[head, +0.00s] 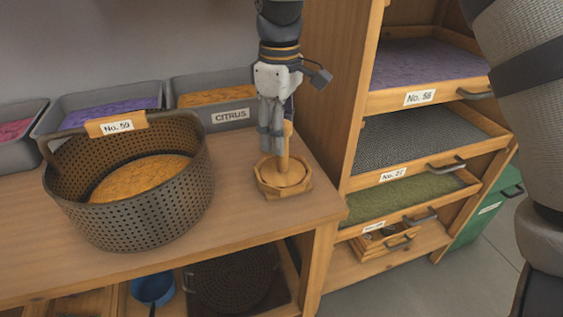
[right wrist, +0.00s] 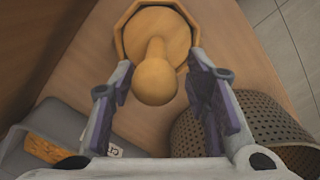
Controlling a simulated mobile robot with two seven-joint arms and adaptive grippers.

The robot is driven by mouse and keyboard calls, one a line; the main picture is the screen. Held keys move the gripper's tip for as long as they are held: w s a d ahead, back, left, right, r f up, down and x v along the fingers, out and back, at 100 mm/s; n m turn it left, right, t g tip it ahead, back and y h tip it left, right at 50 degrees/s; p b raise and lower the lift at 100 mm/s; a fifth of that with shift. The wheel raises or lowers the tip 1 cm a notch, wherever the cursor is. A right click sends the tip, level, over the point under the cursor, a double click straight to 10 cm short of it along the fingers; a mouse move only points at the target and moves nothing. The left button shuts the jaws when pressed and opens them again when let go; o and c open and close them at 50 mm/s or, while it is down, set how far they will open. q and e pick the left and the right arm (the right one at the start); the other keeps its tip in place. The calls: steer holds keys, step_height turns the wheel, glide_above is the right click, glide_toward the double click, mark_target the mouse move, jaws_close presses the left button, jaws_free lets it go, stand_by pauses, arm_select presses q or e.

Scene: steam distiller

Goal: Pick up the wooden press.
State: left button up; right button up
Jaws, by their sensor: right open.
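The wooden press (head: 284,177) stands upright on the wooden bench near its right end. My right gripper (head: 273,150) comes down from above over the press handle. Its fingers (right wrist: 158,92) are open on either side of the handle, with gaps visible on both sides. My left gripper is not in view.
A perforated basket (head: 135,205) labelled No. 50, holding orange material, stands left of the press. Grey bins, one labelled CITRUS (head: 232,115), line the wall behind. A wooden rack (head: 345,150) with several trays stands right. Bare bench (head: 255,212) lies in front of the press.

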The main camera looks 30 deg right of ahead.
steer(key=f, duration=0.5)
steer(key=shift+s+d, duration=0.1)
steer(key=shift+d, duration=0.2)
steer(key=shift+r, duration=0.1)
jaws_close()
steer(key=shift+r, duration=0.35)
steer(key=r, duration=0.2)
steer(key=a+r, duration=0.1)
steer(key=r, duration=0.1)
steer(key=shift+s+r, duration=0.1)
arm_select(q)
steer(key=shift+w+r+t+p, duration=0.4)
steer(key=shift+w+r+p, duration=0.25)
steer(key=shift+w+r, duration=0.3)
arm_select(e)
steer(key=s+a+r, duration=0.5)
steer(key=a+r, duration=0.3)
steer(key=a, duration=0.4)
steer(key=shift+s, duration=0.15)
